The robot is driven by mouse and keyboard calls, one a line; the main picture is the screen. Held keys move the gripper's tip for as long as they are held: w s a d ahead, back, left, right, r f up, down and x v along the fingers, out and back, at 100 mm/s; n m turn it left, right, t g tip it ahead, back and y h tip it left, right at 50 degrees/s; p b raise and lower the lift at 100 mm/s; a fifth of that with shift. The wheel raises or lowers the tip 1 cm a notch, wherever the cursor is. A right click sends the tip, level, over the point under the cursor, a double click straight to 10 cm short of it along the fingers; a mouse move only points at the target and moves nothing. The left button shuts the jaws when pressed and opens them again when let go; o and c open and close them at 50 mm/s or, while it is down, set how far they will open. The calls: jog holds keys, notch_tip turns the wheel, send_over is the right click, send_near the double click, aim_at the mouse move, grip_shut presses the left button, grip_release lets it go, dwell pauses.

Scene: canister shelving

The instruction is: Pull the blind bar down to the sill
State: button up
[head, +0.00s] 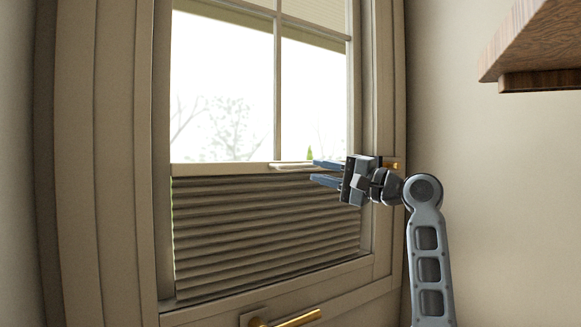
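A pale blind bar (222,169) runs across the window at mid height in the head view. A small white handle (290,166) sits on it. Grey pleated blind (262,230) fills the window from this bar down to near the sill (270,291). My gripper (325,172) is at the bar's right part, pointing left, its two blue fingers apart, one above the other. The upper fingertip is close to the handle's right end; I cannot tell whether they touch. Nothing clearly shows held between the fingers.
Another pale blind section (318,11) shows at the window's top. A brass handle (286,319) is below the sill, and a brass fitting (393,164) is on the right frame. A wooden shelf (535,45) juts in at upper right. The wall below it is bare.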

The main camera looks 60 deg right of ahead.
aim_at(305, 167)
jog(key=p+x, duration=0.1)
jog(key=x, duration=0.6)
jog(key=shift+w, duration=0.25)
jog(key=shift+c, duration=0.3)
grip_shut()
